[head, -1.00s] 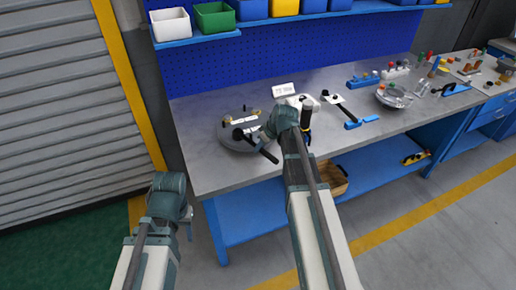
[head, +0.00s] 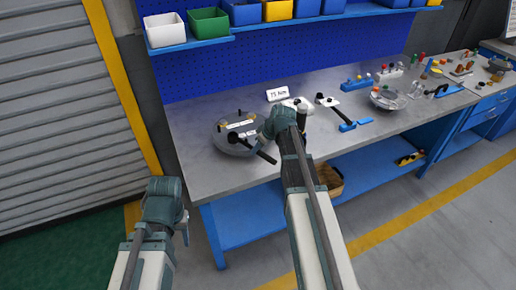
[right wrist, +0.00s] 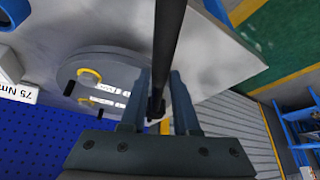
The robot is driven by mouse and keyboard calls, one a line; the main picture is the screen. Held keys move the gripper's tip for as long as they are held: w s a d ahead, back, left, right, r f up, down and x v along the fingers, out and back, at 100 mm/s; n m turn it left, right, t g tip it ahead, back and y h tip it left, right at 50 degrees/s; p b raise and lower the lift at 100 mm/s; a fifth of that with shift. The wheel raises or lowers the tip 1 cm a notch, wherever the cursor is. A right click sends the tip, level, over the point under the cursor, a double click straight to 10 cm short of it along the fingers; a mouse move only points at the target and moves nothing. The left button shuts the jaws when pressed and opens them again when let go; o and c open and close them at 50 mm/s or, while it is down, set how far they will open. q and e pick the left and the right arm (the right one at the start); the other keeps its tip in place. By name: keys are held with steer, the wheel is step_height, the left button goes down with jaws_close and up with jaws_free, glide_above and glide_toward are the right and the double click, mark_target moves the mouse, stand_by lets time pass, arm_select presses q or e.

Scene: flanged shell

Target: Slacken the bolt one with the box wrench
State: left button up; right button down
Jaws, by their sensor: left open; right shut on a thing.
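The flanged shell (head: 222,148) is a round grey disc lying on the bench at the left; it also shows in the right wrist view (right wrist: 75,68), with white label plates and small black bolts. My right gripper (head: 259,138) is over its right side, shut on a black long-handled tool, apparently the box wrench (head: 266,156). In the right wrist view the wrench handle (right wrist: 170,40) runs between the fingers (right wrist: 162,92); whether its far end sits on a bolt is hidden. I cannot tell which bolt is bolt one. My left gripper (head: 184,230) is open and empty, low before the bench.
A sign (head: 278,94) reading 75 Nm stands behind the shell. Bins (head: 208,25) line the shelf above. The bench's front left is clear.

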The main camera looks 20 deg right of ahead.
steer(key=shift+r+p, duration=2.45)
steer(key=shift+r, duration=0.25)
steer(key=a+r+m+h+p, duration=0.2)
steer(key=a+m+h, duration=0.2)
steer(key=a+m, duration=0.5)
steer(key=shift+s+a, duration=0.35)
steer(key=shift+a, duration=0.35)
steer(key=shift+r, duration=0.1)
steer(key=shift+f+b, duration=2.4)
steer(key=shift+f, duration=0.2)
